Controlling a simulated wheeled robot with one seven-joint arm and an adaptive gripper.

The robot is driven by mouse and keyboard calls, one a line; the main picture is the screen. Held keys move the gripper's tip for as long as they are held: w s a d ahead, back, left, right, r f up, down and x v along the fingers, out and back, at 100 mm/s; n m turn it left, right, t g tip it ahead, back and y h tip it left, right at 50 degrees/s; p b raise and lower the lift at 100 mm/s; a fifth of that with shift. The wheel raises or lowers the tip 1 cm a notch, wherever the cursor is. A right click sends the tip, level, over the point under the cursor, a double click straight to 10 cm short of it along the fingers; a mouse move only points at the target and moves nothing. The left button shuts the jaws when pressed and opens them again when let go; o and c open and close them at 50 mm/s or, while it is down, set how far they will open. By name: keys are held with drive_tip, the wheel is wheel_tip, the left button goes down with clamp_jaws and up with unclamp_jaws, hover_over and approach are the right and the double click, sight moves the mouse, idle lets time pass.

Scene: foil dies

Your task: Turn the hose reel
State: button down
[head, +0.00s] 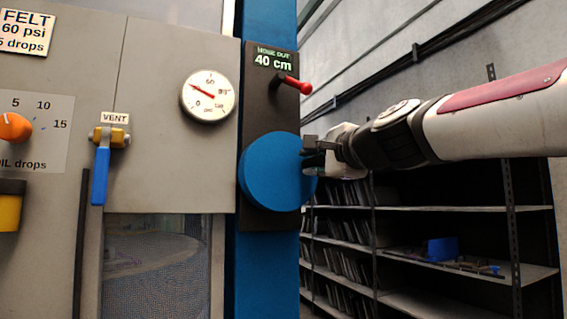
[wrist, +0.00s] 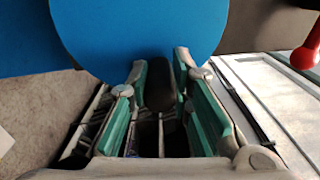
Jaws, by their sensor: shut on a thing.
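The hose reel (head: 272,175) is a round blue disc on a dark panel on a blue post. It also fills the top of the wrist view (wrist: 140,35). A display above it in the head view reads "HOSE OUT 40 cm" (head: 274,58). My gripper (head: 312,152) is at the reel's right edge in the head view. In the wrist view its green-padded fingers (wrist: 160,85) are around a dark handle (wrist: 159,85) at the reel's rim and shut on it.
A red-knobbed lever (head: 298,86) sticks out above the reel, close to my arm; its knob shows at the wrist view's right (wrist: 306,55). Left are a gauge (head: 208,96) and a blue vent lever (head: 101,175). Dark shelves (head: 440,210) stand behind my arm.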

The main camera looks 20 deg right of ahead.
drive_tip(key=c, duration=1.4)
unclamp_jaws()
drive_tip(key=shift+c, duration=0.2)
drive_tip(key=s, duration=1.2)
